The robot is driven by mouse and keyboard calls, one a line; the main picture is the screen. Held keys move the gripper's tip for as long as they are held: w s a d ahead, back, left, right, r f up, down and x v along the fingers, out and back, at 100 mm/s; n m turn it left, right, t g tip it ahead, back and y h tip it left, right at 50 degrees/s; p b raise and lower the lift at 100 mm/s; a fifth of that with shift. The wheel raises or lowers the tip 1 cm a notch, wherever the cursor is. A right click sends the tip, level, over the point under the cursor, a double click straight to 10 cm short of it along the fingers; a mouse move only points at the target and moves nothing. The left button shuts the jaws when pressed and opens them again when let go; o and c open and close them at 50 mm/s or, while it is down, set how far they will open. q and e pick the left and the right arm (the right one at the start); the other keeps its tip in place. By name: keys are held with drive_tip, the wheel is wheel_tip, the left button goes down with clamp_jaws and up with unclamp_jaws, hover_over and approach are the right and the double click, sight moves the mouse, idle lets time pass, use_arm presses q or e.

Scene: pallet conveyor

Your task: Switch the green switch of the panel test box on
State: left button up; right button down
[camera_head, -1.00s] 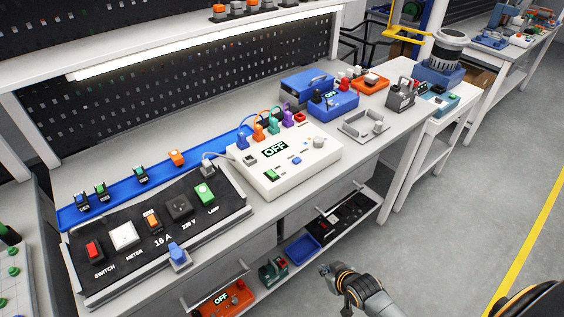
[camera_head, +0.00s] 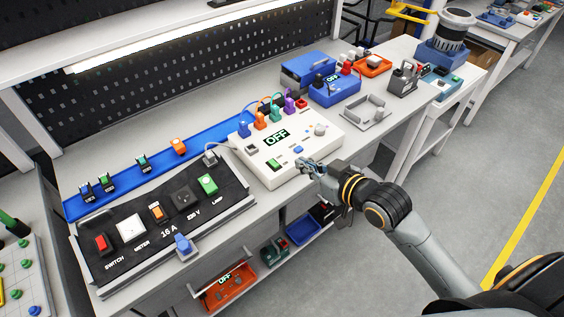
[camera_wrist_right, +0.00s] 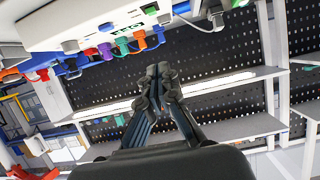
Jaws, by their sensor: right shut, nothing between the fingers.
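The panel test box is the white box (camera_head: 297,147) on the bench, with a display (camera_head: 277,137) reading OFF. Its green switch (camera_head: 273,165) is on the front left of the sloped top. A blue switch, small buttons and a grey knob (camera_head: 320,130) are also on it. Colored plugs stand along its back edge. My right gripper (camera_head: 306,167) is shut and empty, at the box's front right, to the right of the green switch and apart from it. In the wrist view the shut fingers (camera_wrist_right: 160,76) point towards the pegboard. My left gripper is not in view.
A black panel (camera_head: 150,225) with a red switch, meter, socket and green lamp lies left of the box. A blue rail (camera_head: 130,178) with small switches runs behind it. A lower shelf holds other devices.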

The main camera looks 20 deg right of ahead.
drive_tip(key=p, duration=0.2)
hover_over(282, 173)
wheel_tip(282, 173, down, 3)
drive_tip(key=shift+f, duration=0.1)
wheel_tip(282, 173, down, 3)
drive_tip(key=shift+w+a+f+p, duration=0.1)
drive_tip(key=shift+f+p, duration=0.1)
drive_tip(key=shift+p, duration=0.4)
drive_tip(key=shift+f, duration=0.55)
